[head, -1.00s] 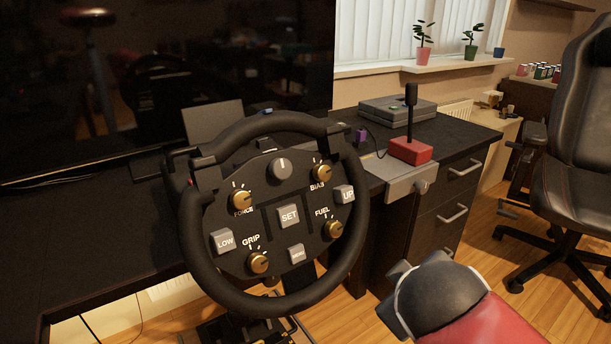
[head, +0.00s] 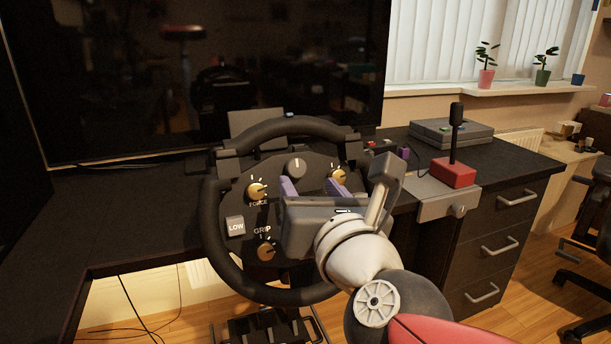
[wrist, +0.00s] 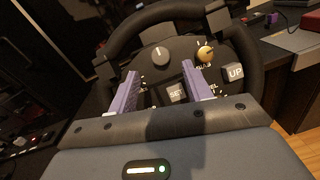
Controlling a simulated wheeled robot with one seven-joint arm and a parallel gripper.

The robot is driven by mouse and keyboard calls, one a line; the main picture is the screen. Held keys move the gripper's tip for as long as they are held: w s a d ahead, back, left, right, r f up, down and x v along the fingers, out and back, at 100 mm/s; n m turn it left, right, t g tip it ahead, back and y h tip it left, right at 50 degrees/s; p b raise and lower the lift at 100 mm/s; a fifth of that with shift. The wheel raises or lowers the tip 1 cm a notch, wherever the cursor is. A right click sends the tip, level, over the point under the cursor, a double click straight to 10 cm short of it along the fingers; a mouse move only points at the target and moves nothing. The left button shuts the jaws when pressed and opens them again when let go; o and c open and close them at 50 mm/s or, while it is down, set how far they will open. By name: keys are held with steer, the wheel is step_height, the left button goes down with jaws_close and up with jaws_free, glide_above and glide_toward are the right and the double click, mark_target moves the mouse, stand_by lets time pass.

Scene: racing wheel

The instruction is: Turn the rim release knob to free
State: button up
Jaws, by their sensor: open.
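The black steering wheel (head: 217,235) stands at the desk edge. A dark grey knob (head: 296,167) with a white mark pointing about straight up is at its upper middle; no label shows on it. It also shows in the wrist view (wrist: 160,56). Brass knobs sit around it, one marked FORCE (head: 257,190) and one marked GRIP (head: 267,250). My gripper (head: 312,182) is in front of the wheel, its purple fingers open and empty. In the wrist view the fingertips (wrist: 160,70) flank the space just below the grey knob, apart from it. My gripper hides the wheel's lower right.
A red-based shifter (head: 454,172) stands on a grey bracket to the right, with a grey box (head: 440,132) behind it. The large dark screen (head: 250,60) is behind the wheel. The desk (head: 140,220) left of the wheel is clear.

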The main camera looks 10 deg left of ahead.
mark_target(298, 169)
steer(key=x, duration=0.5)
steer(key=shift+w+a, duration=0.15)
steer(key=shift+w, duration=0.25)
steer(key=shift+c, duration=0.3)
steer(key=c, duration=0.9)
